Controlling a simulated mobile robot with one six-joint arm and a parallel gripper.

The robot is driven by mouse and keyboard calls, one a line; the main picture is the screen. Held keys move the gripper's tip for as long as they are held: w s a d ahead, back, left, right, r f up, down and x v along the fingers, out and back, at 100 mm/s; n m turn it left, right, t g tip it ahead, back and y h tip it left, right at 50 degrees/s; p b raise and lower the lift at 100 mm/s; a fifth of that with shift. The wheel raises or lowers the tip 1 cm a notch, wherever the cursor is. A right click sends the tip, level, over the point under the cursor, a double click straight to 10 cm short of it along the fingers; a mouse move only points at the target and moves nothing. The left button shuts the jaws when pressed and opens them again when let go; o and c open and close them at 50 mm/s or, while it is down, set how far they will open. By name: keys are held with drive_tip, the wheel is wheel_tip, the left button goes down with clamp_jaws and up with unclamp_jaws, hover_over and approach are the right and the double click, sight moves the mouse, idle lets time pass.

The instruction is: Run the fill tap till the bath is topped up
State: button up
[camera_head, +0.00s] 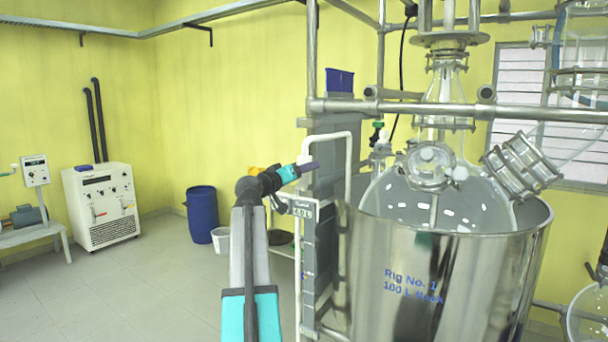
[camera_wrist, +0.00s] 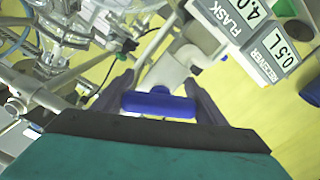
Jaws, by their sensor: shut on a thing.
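The bath is a large shiny steel vessel (camera_head: 432,285) at the right in the head view, marked "Rig No. 1". A round glass flask (camera_head: 385,197) sits inside it. I cannot make out a water level. The fill tap has a blue bar handle (camera_wrist: 158,104), midway in the wrist view, in front of a white pipe fitting (camera_wrist: 168,70). My gripper (camera_wrist: 158,90) is shut on this handle, one dark finger at each end. In the head view my gripper (camera_head: 304,163) is left of the bath, by a white bent pipe (camera_head: 338,135); the handle is mostly hidden there.
Steel frame rails (camera_head: 450,109) cross above the bath. Label plates (camera_wrist: 272,52) reading "FLASK" and "RECEIVER" are close at upper right in the wrist view. A blue drum (camera_head: 202,214), a white bucket (camera_head: 222,240) and a white cabinet (camera_head: 101,206) stand left. The floor between is clear.

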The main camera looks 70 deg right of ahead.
drive_tip(key=o, duration=0.7)
drive_tip(key=shift+a, duration=0.1)
drive_tip(key=o, duration=0.4)
drive_tip(key=shift+s+a+r, duration=0.1)
drive_tip(key=shift+a+r, duration=0.05)
drive_tip(key=shift+c, duration=0.2)
drive_tip(key=b+v, duration=0.4)
drive_tip(key=v, duration=0.9)
drive_tip(key=shift+a, duration=0.25)
